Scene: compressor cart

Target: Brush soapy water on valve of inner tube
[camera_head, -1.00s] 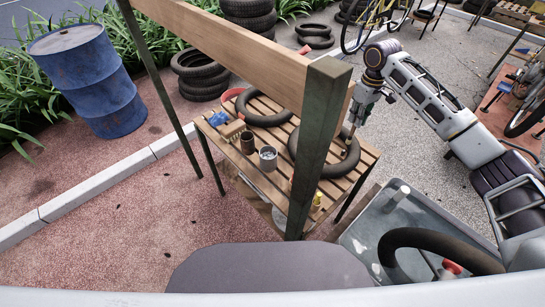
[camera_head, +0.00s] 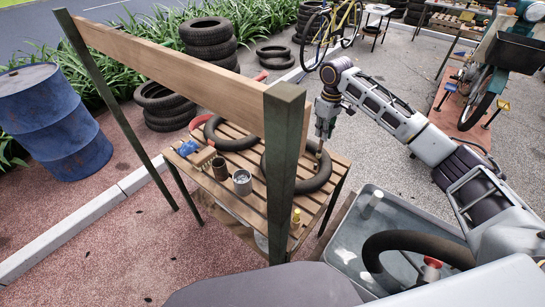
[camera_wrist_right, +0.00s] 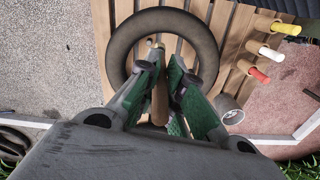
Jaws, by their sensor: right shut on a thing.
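A black inner tube (camera_head: 322,181) lies flat on the slatted wooden table (camera_head: 236,213), and its ring also shows in the right wrist view (camera_wrist_right: 119,45). My right gripper (camera_head: 323,137) is over the far right part of this tube. In the wrist view its green fingers are shut on a wooden-handled brush (camera_wrist_right: 159,102), which points down towards the tube. I cannot make out the valve clearly, nor whether the bristles touch the tube. A grey metal cup (camera_head: 242,183) stands left of the tube. My left gripper is not in view.
A green post (camera_head: 281,170) and wooden beam (camera_head: 180,70) stand in front of the table. A second tube (camera_head: 213,138), a dark can (camera_head: 219,168) and a blue item (camera_head: 186,148) are on its left. A grey water tub (camera_head: 345,258) holds another tube.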

